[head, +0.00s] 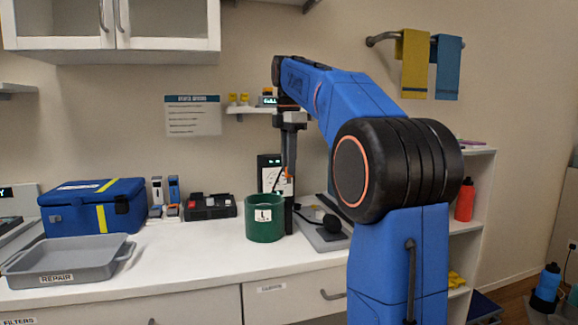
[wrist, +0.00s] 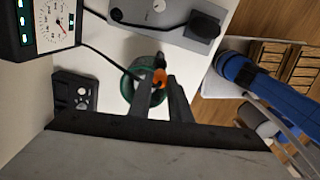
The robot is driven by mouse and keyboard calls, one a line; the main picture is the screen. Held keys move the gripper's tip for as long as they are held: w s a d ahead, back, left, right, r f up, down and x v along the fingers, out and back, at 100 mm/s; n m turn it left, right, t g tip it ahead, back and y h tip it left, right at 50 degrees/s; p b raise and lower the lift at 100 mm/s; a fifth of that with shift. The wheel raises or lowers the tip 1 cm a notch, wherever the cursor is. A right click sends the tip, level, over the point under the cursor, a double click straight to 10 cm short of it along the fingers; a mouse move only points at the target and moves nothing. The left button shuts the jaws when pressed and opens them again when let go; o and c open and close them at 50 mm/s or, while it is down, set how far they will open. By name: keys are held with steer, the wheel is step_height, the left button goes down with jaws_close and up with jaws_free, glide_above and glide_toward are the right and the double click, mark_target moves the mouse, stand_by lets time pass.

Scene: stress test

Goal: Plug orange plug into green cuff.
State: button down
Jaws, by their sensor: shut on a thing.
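The green cuff (head: 264,219) is a short, wide green cylinder with a white "L" label, standing upright on the white counter. In the wrist view, part of the green cuff (wrist: 127,88) shows behind my fingers.
A black gauge unit (wrist: 48,22) stands behind the cuff. A dark cable (wrist: 103,59) runs toward the cuff area. A grey plate (head: 314,237) with a black part lies right of the cuff. A black case (head: 209,207), blue box (head: 93,204) and grey tray (head: 70,262) stand left.

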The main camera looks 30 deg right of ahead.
mark_target(289, 177)
steer(key=shift+f, duration=1.8)
steer(key=shift+f, duration=1.45)
steer(key=c, duration=1.6)
jaws_free()
steer(key=shift+o, duration=0.2)
steer(key=shift+r, duration=0.1)
step_height(289, 177, up, 12)
steer(key=shift+f, duration=0.1)
